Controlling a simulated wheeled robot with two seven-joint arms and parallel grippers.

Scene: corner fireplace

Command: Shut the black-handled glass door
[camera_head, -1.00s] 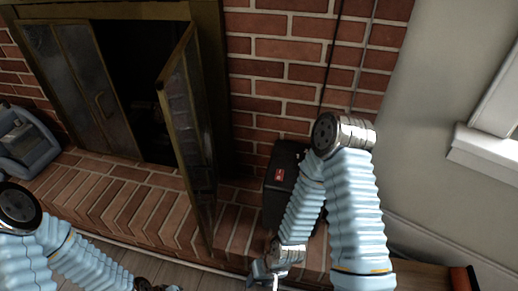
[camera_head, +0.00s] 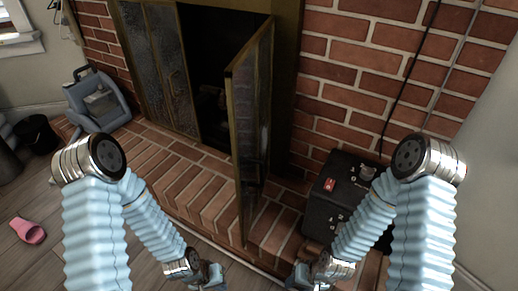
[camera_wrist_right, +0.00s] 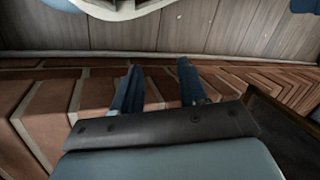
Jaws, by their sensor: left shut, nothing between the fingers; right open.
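The open glass door (camera_head: 251,125) is a brass-framed panel on the right side of the fireplace opening. It swings out over the brick hearth, nearly edge-on in the head view. A black handle on it is not clear to me. My left gripper (camera_head: 212,277) is low in front of the hearth, left of the door's lower edge, shut and empty. My right gripper (camera_head: 299,277) is low, right of the door, and apart from it. In the right wrist view its fingers (camera_wrist_right: 158,82) are spread over the hearth bricks with nothing between them.
The closed glass panels (camera_head: 157,65) cover the left of the opening. A black box (camera_head: 330,197) stands on the hearth (camera_head: 185,180) right of the door, close to my right arm. A blue-grey appliance (camera_head: 98,100) stands at left. A pink shoe (camera_head: 28,231) lies on the floor.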

